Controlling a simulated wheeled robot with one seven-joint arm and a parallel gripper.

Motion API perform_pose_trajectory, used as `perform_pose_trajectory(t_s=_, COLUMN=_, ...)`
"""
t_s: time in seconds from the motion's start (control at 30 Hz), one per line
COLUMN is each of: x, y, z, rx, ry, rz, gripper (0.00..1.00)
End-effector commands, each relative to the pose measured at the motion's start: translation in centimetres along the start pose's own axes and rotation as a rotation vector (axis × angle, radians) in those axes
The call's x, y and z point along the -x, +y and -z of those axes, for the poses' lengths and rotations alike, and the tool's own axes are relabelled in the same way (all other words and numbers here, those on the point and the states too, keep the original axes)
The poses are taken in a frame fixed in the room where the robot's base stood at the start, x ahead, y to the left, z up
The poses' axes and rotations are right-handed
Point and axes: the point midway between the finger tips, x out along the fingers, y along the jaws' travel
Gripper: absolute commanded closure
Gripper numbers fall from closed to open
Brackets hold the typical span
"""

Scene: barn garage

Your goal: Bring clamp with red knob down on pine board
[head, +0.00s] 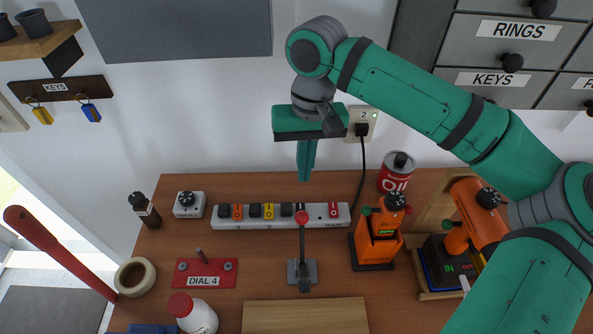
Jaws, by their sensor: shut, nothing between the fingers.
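The clamp has a red knob (302,217) at the end of its dark lever, and a grey base (310,272) on the workbench. The knob overlaps the power strip in the picture; the lever looks raised, though its exact tilt is hard to tell. The pine board (305,316) lies in front of the clamp, cut off by the bottom edge of the picture. The clamp's dark near end stops short of the board in the picture. My gripper (304,178) points down with its green fingers shut and empty, above and behind the red knob, apart from it.
A power strip (259,224) with several coloured switches lies behind the clamp. A red DIAL 4 plate (204,273) and white red-capped bottle (199,317) stand left. An orange device (379,237) and red can (396,172) stand right. A black cable (363,170) hangs from the wall outlet.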

Motion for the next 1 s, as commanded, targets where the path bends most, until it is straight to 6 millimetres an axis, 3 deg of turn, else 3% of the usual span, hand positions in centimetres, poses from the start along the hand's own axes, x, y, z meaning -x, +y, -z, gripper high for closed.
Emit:
perform_pose_trajectory(t_s=0.4, x=-7.8, y=-1.3, z=0.2, rx=0.026, ry=-0.003, rz=-0.001, gripper=1.0)
perform_pose_trajectory(t_s=0.7, x=-6.6, y=-0.8, z=-3.1, rx=0.017, ry=0.0, rz=-0.001, gripper=1.0)
perform_pose_trajectory(t_s=1.0, x=-6.4, y=-0.8, z=-3.7, rx=0.015, ry=-0.001, rz=0.0, gripper=1.0)
